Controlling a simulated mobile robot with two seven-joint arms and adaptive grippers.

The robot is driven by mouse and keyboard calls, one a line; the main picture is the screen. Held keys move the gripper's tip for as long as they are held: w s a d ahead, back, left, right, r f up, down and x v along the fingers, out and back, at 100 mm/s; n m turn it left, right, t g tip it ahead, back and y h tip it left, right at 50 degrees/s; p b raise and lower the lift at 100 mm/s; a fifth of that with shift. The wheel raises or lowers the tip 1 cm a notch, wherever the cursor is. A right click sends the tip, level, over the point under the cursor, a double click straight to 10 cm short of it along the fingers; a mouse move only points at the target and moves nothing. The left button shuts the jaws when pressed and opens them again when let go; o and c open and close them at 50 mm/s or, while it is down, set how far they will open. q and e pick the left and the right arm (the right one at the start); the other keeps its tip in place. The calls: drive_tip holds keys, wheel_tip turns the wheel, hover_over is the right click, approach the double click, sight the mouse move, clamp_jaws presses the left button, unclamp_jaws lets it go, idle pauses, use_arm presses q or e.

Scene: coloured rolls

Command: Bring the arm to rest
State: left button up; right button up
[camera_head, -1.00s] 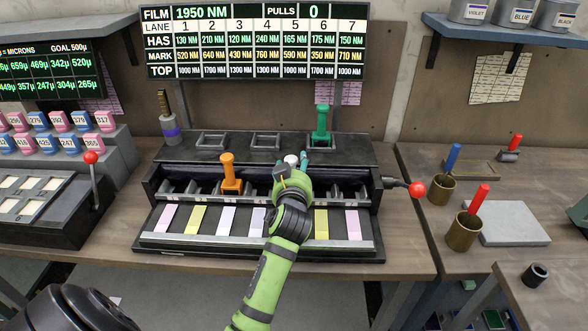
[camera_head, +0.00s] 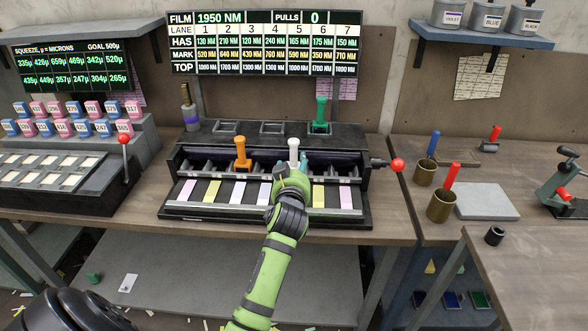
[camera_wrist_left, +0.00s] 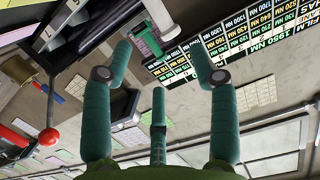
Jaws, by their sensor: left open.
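My left gripper (camera_head: 291,170), on the green arm from the bottom of the head view, is over the front of the black lane rack (camera_head: 190,215). Its teal fingers (camera_wrist_left: 160,62) stand apart in the left wrist view, with nothing held between them. A white-handled tool (camera_head: 293,147) stands upright in the rack just behind the gripper. Its handle also shows beyond the fingertips in the left wrist view (camera_wrist_left: 160,14). The gripper hides the tool's lower part. My right gripper is not in view.
An orange-handled tool (camera_head: 240,153) stands left in the rack; a green one (camera_head: 320,115) stands on its back shelf. A red-knobbed lever (camera_head: 397,164) sticks out right. Brass cups (camera_head: 441,206) stand on the right bench. The display board (camera_head: 265,42) hangs behind.

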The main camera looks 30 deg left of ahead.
use_arm(q)
drive_tip(key=shift+w+a+f, duration=0.1)
drive_tip(key=shift+w+a, duration=0.05)
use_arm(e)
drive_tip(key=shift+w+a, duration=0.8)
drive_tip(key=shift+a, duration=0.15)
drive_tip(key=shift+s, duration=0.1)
